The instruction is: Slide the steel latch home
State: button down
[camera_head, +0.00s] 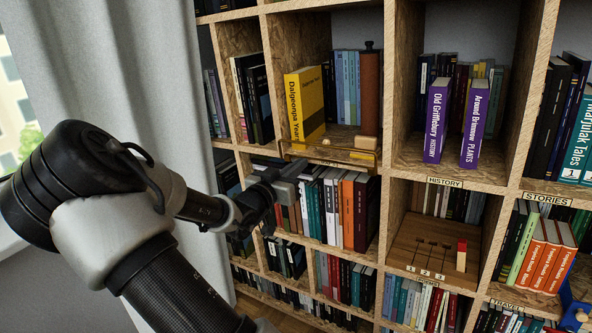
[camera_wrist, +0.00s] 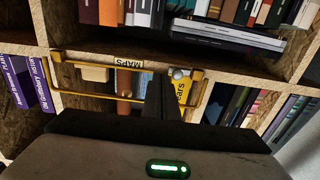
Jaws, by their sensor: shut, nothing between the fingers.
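A brass-coloured gate rail (camera_head: 330,153) runs across the front of a cubby holding a yellow book (camera_head: 305,105). In the wrist view the gate rail (camera_wrist: 80,93) appears upside down, behind my fingers. A small round steel-grey knob (camera_wrist: 180,73), which looks like part of the latch, sits at the rail beside my fingertips. I cannot tell whether they touch. My gripper (camera_head: 274,176) is shut and empty, just below the left end of the rail. Its dark fingers (camera_wrist: 161,84) point at the shelf front. The latch is too small to make out in the head view.
A MAPS label (camera_wrist: 128,63) is on the shelf edge close to the fingers. A wooden block (camera_head: 366,142) and brown cylinder (camera_head: 370,85) stand at the cubby's right. Books (camera_head: 335,205) fill the cubby below.

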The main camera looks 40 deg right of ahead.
jog(key=shift+w+a+f+p, duration=0.1)
jog(key=shift+w+a+p, duration=0.15)
jog(key=shift+w, duration=0.4)
jog(key=shift+w+a+f+p, duration=0.15)
jog(key=shift+w+a, duration=0.15)
jog(key=shift+w, duration=0.3)
dwell(0.3)
jog(key=shift+s+d+r, duration=0.1)
jog(key=shift+s, duration=0.05)
jog(key=p+v, duration=0.3)
jog(key=v, duration=0.5)
jog(key=shift+s, duration=0.35)
dwell(0.3)
jog(key=shift+d, duration=0.1)
